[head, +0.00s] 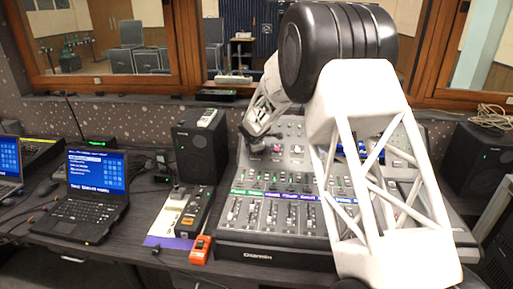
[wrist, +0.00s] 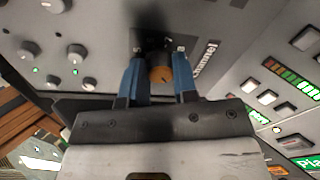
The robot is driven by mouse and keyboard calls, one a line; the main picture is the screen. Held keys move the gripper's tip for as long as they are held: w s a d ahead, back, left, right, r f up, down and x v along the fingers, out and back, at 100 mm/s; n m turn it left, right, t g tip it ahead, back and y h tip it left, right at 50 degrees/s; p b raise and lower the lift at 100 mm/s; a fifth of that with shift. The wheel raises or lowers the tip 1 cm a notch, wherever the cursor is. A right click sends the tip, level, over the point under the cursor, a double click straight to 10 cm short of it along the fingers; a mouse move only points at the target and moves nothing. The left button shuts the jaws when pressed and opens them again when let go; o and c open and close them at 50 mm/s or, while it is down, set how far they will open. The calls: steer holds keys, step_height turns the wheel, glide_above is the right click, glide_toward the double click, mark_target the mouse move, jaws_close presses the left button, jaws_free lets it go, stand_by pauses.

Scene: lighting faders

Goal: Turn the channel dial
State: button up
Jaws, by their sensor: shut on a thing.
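The channel dial (wrist: 160,74) shows in the wrist view as a dark knob with an orange-brown face on the grey mixing console (wrist: 228,55). My gripper (wrist: 159,70) has its two blue fingers on either side of the dial and is shut on it. In the head view my gripper (head: 256,141) reaches down to the upper left part of the console (head: 275,248). The dial cannot be made out there, and my arm covers much of the console's right side.
Faders (head: 290,212) line the console's front. Several grey knobs (wrist: 75,53) sit near the dial. A black speaker (head: 196,150), an orange device (head: 200,249) and a laptop (head: 93,192) stand to the left. Another speaker (head: 478,158) stands at right.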

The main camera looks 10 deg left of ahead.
steer(key=shift+n, duration=1.3)
steer(key=o, duration=0.9)
steer(key=shift+o, duration=0.2)
steer(key=shift+s+r, duration=0.1)
steer(key=shift+r, duration=0.05)
steer(key=v, duration=0.7)
steer(key=shift+r, duration=0.2)
steer(key=shift+s, duration=0.15)
